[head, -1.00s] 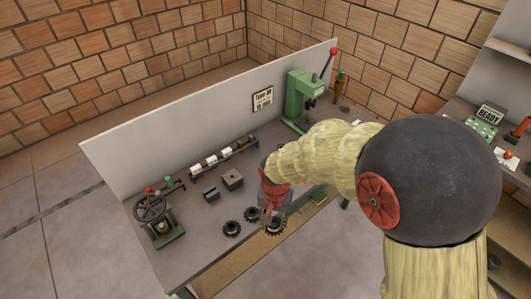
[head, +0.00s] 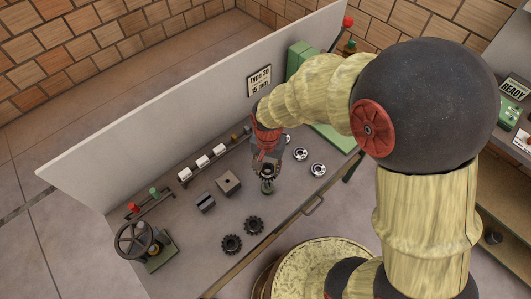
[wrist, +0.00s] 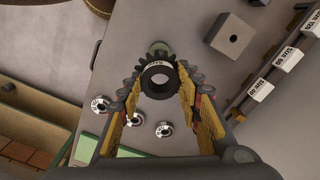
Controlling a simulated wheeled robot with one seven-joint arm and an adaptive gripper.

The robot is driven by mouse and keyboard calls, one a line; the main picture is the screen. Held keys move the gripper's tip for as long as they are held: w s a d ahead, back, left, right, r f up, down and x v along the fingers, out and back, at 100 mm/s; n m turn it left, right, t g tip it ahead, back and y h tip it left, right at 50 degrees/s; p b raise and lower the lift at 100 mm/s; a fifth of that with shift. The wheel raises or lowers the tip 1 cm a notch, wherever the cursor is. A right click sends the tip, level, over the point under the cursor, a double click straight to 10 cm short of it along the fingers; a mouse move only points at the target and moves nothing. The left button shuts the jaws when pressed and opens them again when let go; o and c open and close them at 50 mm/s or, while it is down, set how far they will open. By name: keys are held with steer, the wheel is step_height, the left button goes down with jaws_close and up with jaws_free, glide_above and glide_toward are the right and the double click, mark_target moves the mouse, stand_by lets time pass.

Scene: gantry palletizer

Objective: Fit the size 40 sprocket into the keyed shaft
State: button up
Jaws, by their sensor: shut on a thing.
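My gripper (head: 266,160) is shut on a dark toothed sprocket (head: 267,173). In the wrist view the sprocket (wrist: 158,77) sits between both yellow-padded fingertips (wrist: 159,88), its bore open toward the camera. A pale label shows on its rim, but I cannot read its size number. The keyed shaft itself cannot be made out, and I cannot tell whether sprocket and stand touch.
Two dark sprockets (head: 253,225) (head: 231,244) lie near the bench's front edge. Labelled pale rings (head: 318,169) lie to the right. Grey blocks (head: 229,182), a rail with size tags (head: 202,161) and a handwheel press (head: 142,240) stand left. A wall panel (head: 190,115) backs the bench.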

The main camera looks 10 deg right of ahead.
mark_target(267, 181)
stand_by(0.4)
steer(key=shift+f+b, duration=1.85)
steer(key=shift+f, duration=1.05)
steer(key=shift+f+b, duration=1.6)
steer(key=shift+f, duration=1.15)
steer(key=o, duration=1.3)
steer(key=shift+o, duration=0.4)
steer(key=shift+s, duration=0.1)
step_height(267, 181, up, 12)
